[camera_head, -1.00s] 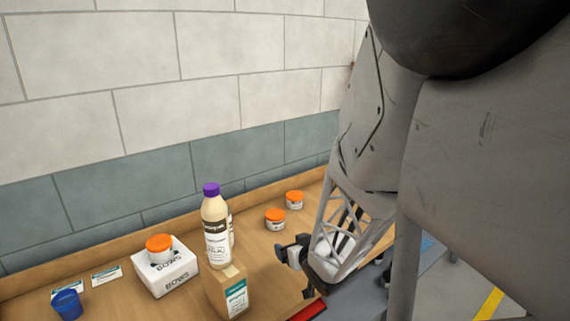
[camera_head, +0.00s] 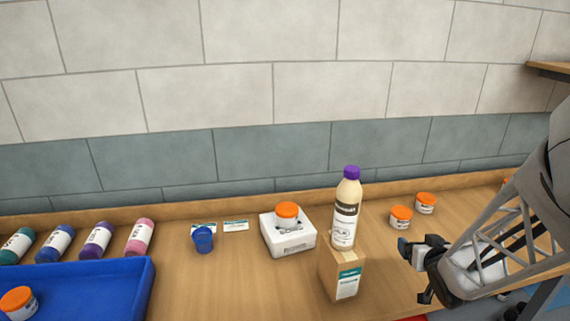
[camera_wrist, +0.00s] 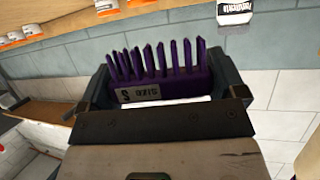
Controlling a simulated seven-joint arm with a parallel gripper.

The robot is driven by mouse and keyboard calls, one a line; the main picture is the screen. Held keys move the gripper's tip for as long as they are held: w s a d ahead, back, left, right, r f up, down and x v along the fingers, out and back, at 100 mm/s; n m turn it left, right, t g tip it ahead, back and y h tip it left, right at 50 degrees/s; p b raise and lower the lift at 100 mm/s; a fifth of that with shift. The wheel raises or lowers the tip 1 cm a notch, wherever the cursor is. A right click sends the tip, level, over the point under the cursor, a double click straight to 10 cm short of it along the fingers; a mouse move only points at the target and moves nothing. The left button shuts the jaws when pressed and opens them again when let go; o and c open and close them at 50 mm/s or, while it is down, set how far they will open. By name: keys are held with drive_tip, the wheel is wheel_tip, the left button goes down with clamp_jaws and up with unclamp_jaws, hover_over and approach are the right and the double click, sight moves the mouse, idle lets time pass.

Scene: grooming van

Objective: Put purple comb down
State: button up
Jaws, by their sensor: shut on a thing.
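The purple comb (camera_wrist: 160,72) is in the wrist view, held between the two fingers of my gripper (camera_wrist: 165,95). Its teeth point up in that picture and a pale size label shows on its body. My gripper also shows in the head view (camera_head: 425,268), at the right over the front part of the wooden counter (camera_head: 215,285). The comb cannot be made out in the head view.
A purple-capped bottle (camera_head: 346,212) stands on a cardboard box (camera_head: 343,275), left of my gripper. Two orange-lidded jars (camera_head: 401,217) stand behind it. A white box (camera_head: 288,240) bears another jar. A blue cup (camera_head: 203,240) and a blue tray (camera_head: 100,285) are further left. Counter between tray and cardboard box is mostly clear.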

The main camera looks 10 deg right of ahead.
drive_tip(key=w+d+r+m+g+h, duration=0.1)
drive_tip(key=w+d+r+m+h, duration=0.1)
drive_tip(key=w+d, duration=0.4)
drive_tip(key=w+d+r+m+h, duration=0.1)
drive_tip(key=w+d, duration=0.6)
drive_tip(key=d, duration=0.7)
drive_tip(key=w+d+r+m+g+h, duration=0.1)
drive_tip(key=w+d+r, duration=0.3)
drive_tip(key=d, duration=0.6)
drive_tip(key=shift+w+m+g+h, duration=0.3)
drive_tip(key=shift+w+m+h, duration=0.55)
drive_tip(key=shift+w, duration=0.4)
idle(1.6)
